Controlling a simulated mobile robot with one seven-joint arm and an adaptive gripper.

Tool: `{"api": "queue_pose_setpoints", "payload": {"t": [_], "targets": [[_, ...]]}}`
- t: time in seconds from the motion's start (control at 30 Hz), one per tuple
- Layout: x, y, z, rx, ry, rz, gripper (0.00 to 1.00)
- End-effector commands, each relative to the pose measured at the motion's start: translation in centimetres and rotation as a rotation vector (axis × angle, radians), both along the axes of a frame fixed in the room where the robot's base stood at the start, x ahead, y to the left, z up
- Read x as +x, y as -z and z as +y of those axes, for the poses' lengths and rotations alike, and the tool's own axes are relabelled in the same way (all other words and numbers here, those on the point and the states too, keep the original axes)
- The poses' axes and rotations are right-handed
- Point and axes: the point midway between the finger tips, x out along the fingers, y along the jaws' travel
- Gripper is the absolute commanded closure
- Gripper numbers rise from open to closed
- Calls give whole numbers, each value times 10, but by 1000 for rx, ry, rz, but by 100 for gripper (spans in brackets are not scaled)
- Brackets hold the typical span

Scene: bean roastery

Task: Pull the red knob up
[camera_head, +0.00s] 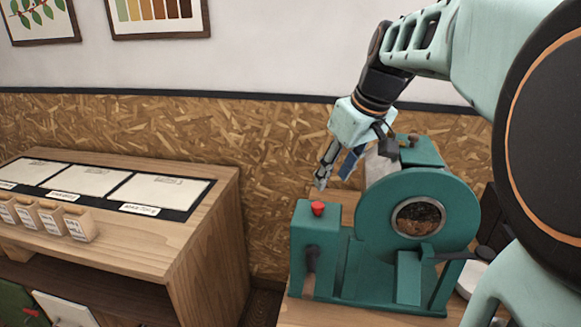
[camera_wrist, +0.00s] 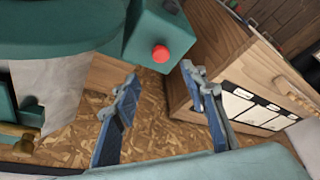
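The red knob (camera_head: 318,208) sits on top of the green box-shaped post at the left of the green roaster (camera_head: 420,185). The knob also shows in the wrist view (camera_wrist: 160,53), on the green box near the top middle. My gripper (camera_head: 336,178) is above the knob and a little to its right in the head view, pointing down. In the wrist view its two blue-grey fingers (camera_wrist: 160,78) are spread wide with nothing between them. The knob appears beyond the fingertips, apart from them.
A wooden counter (camera_head: 190,225) with labelled panels and several small labelled boxes (camera_head: 70,226) stands at the left. The roaster's drum with its round window is right of the post. A wood-chip wall panel (camera_head: 130,125) is behind.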

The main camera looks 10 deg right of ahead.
Motion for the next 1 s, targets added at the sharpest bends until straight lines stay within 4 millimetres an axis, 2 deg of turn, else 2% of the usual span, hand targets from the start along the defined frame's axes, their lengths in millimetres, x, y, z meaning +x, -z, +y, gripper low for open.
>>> {"api": "queue_pose_setpoints", "payload": {"t": [0.3, 0.5, 0.67, 0.93, 1.0], "targets": [[19, 57, 12, 3, 0, 6, 60], [29, 82, 16, 3, 0, 5, 60], [33, 90, 18, 3, 2, 1, 60], [33, 91, 18, 3, 2, 1, 60], [33, 91, 18, 3, 2, 1, 68]]}}
